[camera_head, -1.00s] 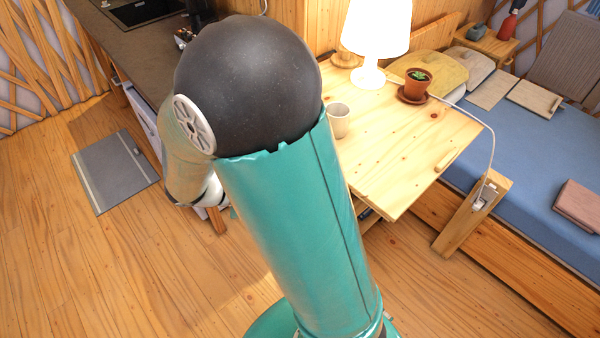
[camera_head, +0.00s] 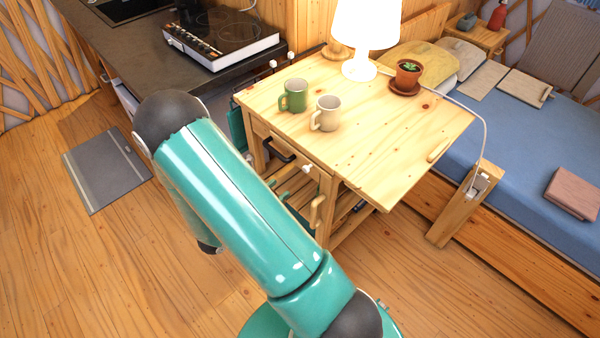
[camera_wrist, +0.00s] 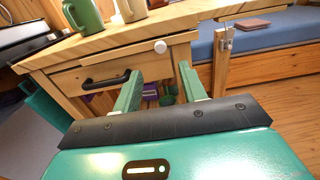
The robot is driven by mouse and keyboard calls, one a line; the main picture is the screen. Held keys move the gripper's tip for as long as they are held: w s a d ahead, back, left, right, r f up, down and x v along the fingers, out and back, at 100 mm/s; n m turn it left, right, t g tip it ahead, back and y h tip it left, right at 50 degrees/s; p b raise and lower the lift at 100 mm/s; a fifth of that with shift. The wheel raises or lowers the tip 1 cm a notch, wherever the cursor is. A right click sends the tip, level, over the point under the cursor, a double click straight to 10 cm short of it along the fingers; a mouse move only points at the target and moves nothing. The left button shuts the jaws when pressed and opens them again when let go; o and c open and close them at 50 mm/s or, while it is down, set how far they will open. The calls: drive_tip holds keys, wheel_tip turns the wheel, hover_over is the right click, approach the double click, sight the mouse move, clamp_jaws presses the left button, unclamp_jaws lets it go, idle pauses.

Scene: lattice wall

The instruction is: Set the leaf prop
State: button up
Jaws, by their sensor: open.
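The wooden table (camera_head: 262,104) has a leaf (camera_head: 405,165) at its front right, which looks level with the top. A short wooden piece (camera_head: 317,213), possibly the leaf prop, hangs under the leaf by the table's front leg; I cannot tell how it is set. A white knob (camera_head: 307,168) sits on the table's front, and also shows in the wrist view (camera_wrist: 160,46). My gripper (camera_wrist: 160,85) is open and empty, its fingers pointing at the table front below the drawer.
A green mug (camera_head: 293,95), a cream mug (camera_head: 325,113), a lit lamp (camera_head: 364,35) and a potted plant (camera_head: 408,74) stand on the table. A drawer handle (camera_wrist: 105,82) sticks out in front. The bed (camera_head: 520,155) is at the right. The floor at left is clear apart from a grey mat (camera_head: 105,170).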

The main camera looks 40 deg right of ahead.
sight(304, 170)
drive_tip(key=d, duration=1)
drive_tip(key=shift+w, duration=0.1)
drive_tip(key=shift+a, duration=0.1)
clamp_jaws()
